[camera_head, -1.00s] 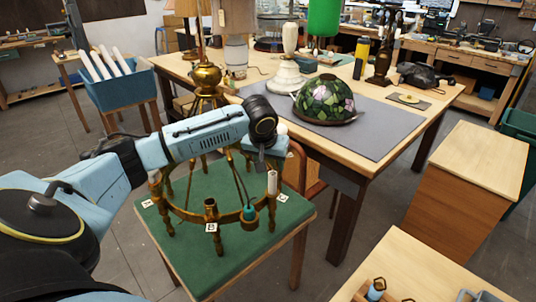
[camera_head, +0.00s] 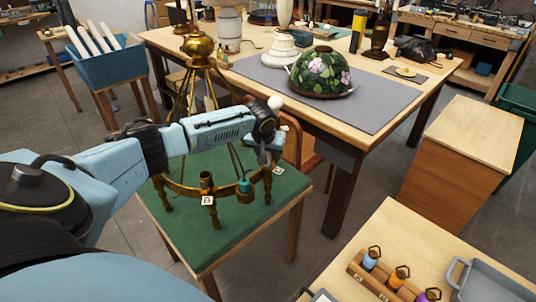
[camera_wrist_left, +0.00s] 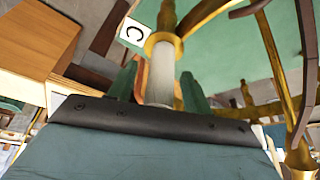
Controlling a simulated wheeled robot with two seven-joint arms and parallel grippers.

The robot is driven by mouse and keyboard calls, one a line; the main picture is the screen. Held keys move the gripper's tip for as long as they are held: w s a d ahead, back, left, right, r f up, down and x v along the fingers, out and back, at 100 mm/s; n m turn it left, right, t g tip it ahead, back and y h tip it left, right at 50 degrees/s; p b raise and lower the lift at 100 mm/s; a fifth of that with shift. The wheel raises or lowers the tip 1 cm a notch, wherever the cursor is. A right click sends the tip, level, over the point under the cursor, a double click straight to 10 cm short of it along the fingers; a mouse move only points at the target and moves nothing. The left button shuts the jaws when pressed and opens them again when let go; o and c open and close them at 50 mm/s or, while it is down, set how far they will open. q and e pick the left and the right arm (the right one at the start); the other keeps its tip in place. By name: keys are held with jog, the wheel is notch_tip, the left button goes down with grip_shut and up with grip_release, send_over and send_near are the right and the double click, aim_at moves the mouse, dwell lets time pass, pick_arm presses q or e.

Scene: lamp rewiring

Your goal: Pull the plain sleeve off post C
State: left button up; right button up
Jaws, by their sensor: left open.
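The plain sleeve (camera_wrist_left: 160,80) is a pale tube standing on brass post C (camera_wrist_left: 164,42), with the label C (camera_wrist_left: 133,32) beside the post. My left gripper (camera_head: 266,160) is at post C on the right of the brass ring frame (camera_head: 180,188). In the left wrist view its two green fingers stand open on either side of the sleeve. I cannot tell whether they touch it. In the head view the gripper hides the sleeve, and a white label (camera_head: 278,170) shows just beside it. My right gripper is not in view.
The frame stands on a green-topped table (camera_head: 240,235). Post B (camera_head: 206,183) and a teal-topped part (camera_head: 245,186) are left of my gripper. A stained-glass shade (camera_head: 320,74) sits on the grey mat behind. A wooden rack (camera_head: 375,281) and grey tray (camera_head: 490,281) are at lower right.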

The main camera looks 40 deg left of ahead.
pick_arm(q)
jog(key=shift+f, duration=0.1)
jog(key=shift+c, duration=0.3)
jog(key=c, duration=1)
jog(key=shift+r+p, duration=1.1)
jog(key=shift+p, duration=0.3)
notch_tip(320, 180, up, 8)
jog(key=p, duration=0.9)
jog(key=shift+f, duration=0.1)
